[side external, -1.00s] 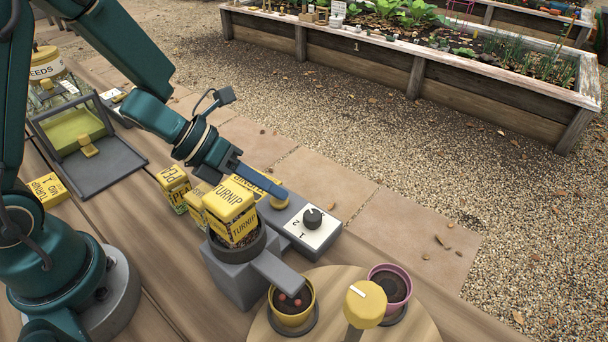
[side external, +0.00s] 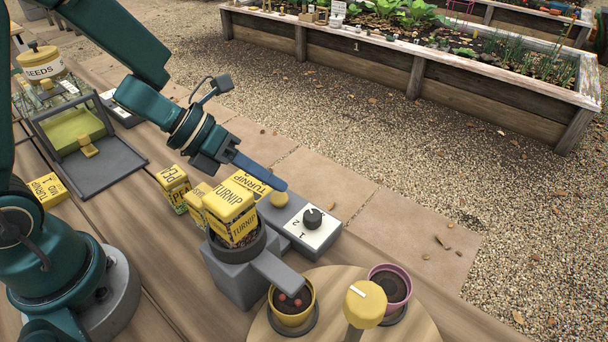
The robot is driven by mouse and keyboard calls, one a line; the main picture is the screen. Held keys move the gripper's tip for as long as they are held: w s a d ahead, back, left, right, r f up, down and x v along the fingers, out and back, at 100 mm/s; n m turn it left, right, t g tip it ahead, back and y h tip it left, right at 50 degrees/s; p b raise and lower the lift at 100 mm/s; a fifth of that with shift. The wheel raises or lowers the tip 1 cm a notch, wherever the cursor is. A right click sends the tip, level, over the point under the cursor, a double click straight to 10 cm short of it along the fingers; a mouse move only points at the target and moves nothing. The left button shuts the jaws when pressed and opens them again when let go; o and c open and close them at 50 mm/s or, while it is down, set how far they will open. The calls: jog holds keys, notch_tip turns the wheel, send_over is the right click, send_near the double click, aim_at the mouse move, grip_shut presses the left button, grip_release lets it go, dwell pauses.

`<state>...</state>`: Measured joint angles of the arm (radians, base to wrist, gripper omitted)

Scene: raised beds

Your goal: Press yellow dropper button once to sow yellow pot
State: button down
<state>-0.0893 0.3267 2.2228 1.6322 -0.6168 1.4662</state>
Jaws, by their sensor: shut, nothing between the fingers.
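The yellow dropper button (side external: 279,199) sits on a grey base beside the dial panel. My gripper (side external: 284,185) is shut and empty, its tip just above the button and apart from it as far as I can tell. The grey dropper (side external: 230,277) holds a yellow TURNIP box (side external: 230,203), and its chute (side external: 277,268) slopes toward the yellow pot (side external: 290,319). The yellow pot holds dark soil with a few reddish seeds on it.
A white dial panel (side external: 300,236) with a black knob lies right of the button. A pink pot (side external: 408,291) and a yellow knob (side external: 366,302) stand on the round wooden turntable (side external: 412,325). Several yellow packets (side external: 172,186) stand left of the dropper. A grey tray (side external: 120,165) lies farther left.

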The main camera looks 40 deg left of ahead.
jog(key=shift+r, duration=2.55)
jog(key=shift+r, duration=0.15)
notch_tip(320, 180, up, 4)
jog(key=t, duration=0.2)
notch_tip(320, 180, up, 6)
jog(key=n+t+y, duration=0.2)
jog(key=n+t, duration=0.2)
jog(key=n, duration=0.3)
send_over(272, 198)
jog(key=w+a, duration=0.2)
jog(key=w, duration=0.1)
jog(key=s+a+r+n+t+y, duration=0.2)
jog(key=a+r+n+y, duration=0.35)
jog(key=n, duration=0.65)
jog(key=s+d+f+n+g, duration=0.2)
jog(key=s+f+n+g, duration=0.6)
jog(key=s+f+n, duration=0.3)
jog(key=s+n, duration=0.3)
jog(key=n, duration=0.3)
jog(key=shift+s+f+n+g+h, duration=0.15)
jog(key=shift+f+n+g+h, duration=0.1)
jog(key=shift+n+g+h, duration=0.1)
